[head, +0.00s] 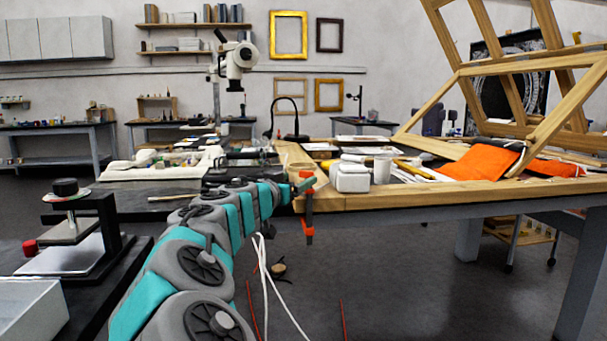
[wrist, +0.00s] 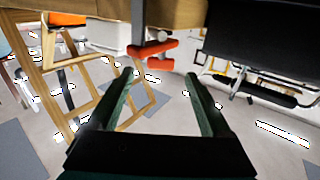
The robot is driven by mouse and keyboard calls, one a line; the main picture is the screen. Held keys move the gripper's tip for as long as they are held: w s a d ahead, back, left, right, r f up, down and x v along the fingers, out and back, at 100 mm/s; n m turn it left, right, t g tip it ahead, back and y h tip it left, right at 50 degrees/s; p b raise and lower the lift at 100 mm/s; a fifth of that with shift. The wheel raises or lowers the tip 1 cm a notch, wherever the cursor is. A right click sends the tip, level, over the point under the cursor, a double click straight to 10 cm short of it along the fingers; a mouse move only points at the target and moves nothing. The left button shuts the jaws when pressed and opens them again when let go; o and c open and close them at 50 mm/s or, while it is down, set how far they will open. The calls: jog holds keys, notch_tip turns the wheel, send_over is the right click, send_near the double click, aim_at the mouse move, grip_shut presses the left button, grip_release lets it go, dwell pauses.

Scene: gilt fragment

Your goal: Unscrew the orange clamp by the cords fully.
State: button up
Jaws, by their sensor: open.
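The orange clamp (head: 308,231) hangs at the near left corner of the wooden-edged table in the head view, its dark bar upright and an orange piece at the bottom. In the wrist view, its orange handle (wrist: 152,49) and grey screw end show under the wooden edge, just beyond my fingertips. My gripper (wrist: 158,75) is open and empty, with the handle ahead of the gap and apart from the fingers. White cords (head: 266,275) hang below my arm, left of the clamp, in the head view. My arm partly hides the table corner.
The wooden table edge (head: 450,194) runs right from the clamp, with a white container (head: 350,178) and orange cloth (head: 480,162) on top. A large wooden frame leans at the right. A dark bench with a small press (head: 72,230) stands at left.

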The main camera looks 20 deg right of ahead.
aim_at(306, 175)
jog(key=shift+p+x, duration=0.3)
jog(key=shift+x, duration=1.7)
jog(key=shift+c, duration=0.2)
grip_shut()
